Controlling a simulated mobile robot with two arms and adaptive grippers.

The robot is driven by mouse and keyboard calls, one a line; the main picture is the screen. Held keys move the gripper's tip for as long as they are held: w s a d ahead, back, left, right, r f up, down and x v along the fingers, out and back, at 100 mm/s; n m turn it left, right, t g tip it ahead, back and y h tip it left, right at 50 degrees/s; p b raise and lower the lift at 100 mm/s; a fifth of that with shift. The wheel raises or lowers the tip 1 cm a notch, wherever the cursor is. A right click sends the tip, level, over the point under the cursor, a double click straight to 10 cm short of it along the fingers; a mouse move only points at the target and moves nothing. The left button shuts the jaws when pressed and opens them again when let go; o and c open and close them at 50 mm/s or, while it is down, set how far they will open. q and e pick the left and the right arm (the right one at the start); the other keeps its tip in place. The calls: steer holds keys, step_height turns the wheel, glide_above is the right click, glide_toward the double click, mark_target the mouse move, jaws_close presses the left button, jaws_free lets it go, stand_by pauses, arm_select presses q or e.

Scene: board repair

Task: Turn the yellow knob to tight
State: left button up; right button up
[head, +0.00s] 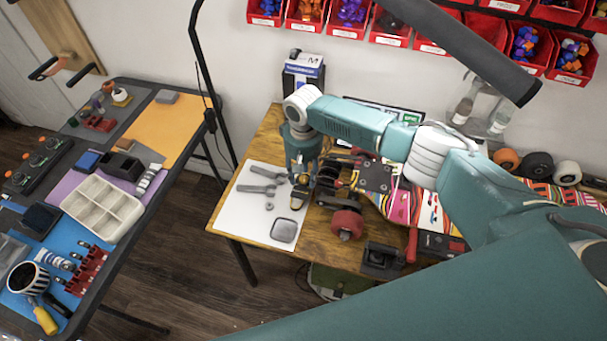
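My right gripper (302,172) reaches down over the left part of the wooden workbench (235,215), at the right edge of a white sheet (252,225). A small yellow part (303,180), which may be the yellow knob, shows at its fingertips, next to dark metal skateboard parts (328,185). The fingers partly cover it, so I cannot tell whether they are shut on it or how far it is turned. A skateboard deck with a colourful pattern (400,205) lies to the right of the gripper. My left gripper is not in view.
Grey tools (262,180) and a grey tray (284,231) lie on the sheet. A red wheel (347,224) and a black block (382,260) stand near the front edge. Red bins (390,30) hang behind. A cluttered table (160,100) stands left, across a floor gap.

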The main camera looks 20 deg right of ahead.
mark_target(304, 179)
step_height(304, 179, up, 12)
stand_by(0.6)
step_height(304, 179, down, 12)
steer(key=m+b, duration=0.6)
steer(key=b, duration=1)
steer(key=shift+s, duration=0.1)
